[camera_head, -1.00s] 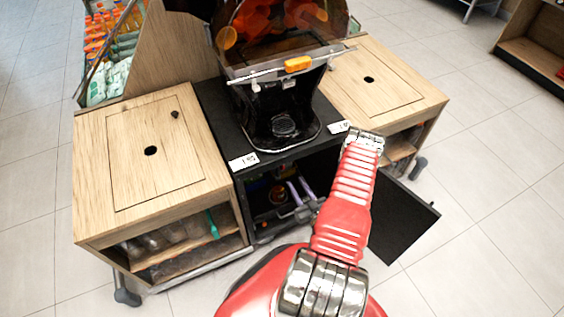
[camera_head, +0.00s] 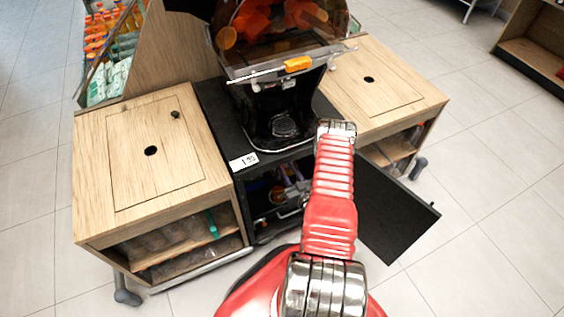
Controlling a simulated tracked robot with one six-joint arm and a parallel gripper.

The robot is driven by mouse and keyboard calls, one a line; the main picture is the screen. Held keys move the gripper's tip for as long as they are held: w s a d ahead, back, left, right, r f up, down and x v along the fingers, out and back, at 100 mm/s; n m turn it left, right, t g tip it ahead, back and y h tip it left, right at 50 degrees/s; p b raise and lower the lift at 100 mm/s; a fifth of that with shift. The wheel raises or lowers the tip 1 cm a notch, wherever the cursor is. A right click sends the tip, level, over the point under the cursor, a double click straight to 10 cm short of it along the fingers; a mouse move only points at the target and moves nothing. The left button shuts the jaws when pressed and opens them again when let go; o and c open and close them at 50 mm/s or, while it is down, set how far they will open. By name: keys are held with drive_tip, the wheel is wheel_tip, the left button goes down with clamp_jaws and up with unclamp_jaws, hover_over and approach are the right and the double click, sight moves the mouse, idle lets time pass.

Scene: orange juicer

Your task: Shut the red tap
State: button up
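The juicer (camera_head: 285,100) is a dark machine with oranges behind its clear cover and an orange handle (camera_head: 298,64) at the front. It stands on a black cabinet (camera_head: 220,130) whose lower front is open. I cannot make out a red tap; the tap area is small and dark or hidden by my arm. My red arm rises in front of the juicer's right side, its elbow joint near the counter edge. Grey parts in the cabinet opening, left of my arm, look like my gripper (camera_head: 291,207), but its fingers are not clear, nor what it touches.
The black cabinet door (camera_head: 395,212) hangs open to the right of my arm. Wooden cabinets stand on the left (camera_head: 150,180) and right (camera_head: 385,85), with round holes in their tops. Bottles (camera_head: 110,40) fill a rack at the back left. The tiled floor at right is clear.

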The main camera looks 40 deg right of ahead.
drive_tip(key=shift+x, duration=2.25)
drive_tip(key=shift+c, duration=0.6)
clamp_jaws()
